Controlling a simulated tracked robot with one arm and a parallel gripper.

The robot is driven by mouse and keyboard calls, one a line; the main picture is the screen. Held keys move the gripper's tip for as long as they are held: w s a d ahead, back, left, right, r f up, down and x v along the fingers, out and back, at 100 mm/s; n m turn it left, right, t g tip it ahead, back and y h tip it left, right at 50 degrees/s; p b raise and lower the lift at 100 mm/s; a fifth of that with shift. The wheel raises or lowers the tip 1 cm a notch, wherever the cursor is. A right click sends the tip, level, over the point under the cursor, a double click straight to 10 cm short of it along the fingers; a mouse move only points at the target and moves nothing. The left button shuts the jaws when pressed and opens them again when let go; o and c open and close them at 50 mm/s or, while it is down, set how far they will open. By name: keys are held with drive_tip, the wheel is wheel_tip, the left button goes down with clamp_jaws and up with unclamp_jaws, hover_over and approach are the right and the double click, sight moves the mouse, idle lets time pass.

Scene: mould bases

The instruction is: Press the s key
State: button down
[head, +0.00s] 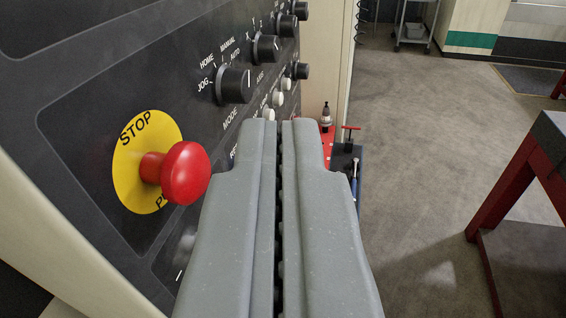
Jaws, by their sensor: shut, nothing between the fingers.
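My gripper (278,124) is in the lower middle of the head view, its two grey fingers close side by side, shut and empty. It points forward along the dark control panel (75,85) on the left. I cannot make out an s key on the panel. The fingers hide part of the panel's lower right. A red mushroom button (187,173) on a yellow STOP disc (127,172) is left of the fingers, apart from them. A black MODE knob (233,86) sits above, with small pale buttons (278,98) just beyond the fingertips.
More black knobs (265,48) run along the panel's far end. A red-legged table (515,180) stands at right. Grey floor (420,130) between is open.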

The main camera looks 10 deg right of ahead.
drive_tip(key=w+d+f+t+y+p, duration=0.2)
drive_tip(key=w+d+f+p, duration=0.5)
drive_tip(key=w+f, duration=0.6)
drive_tip(key=w+d+f+y+p, duration=0.2)
drive_tip(key=f+y+p, duration=0.3)
drive_tip(key=f, duration=1.1)
drive_tip(key=d+y, duration=0.1)
drive_tip(key=y, duration=0.1)
drive_tip(key=shift+f+m+g+y, duration=0.3)
drive_tip(key=shift+m+g+y, duration=0.1)
drive_tip(key=shift+w, duration=0.1)
drive_tip(key=w+a+b, duration=0.2)
drive_tip(key=w+a, duration=0.1)
drive_tip(key=a, duration=0.4)
drive_tip(key=shift+w+a, duration=0.35)
drive_tip(key=shift+a, duration=0.15)
idle(0.4)
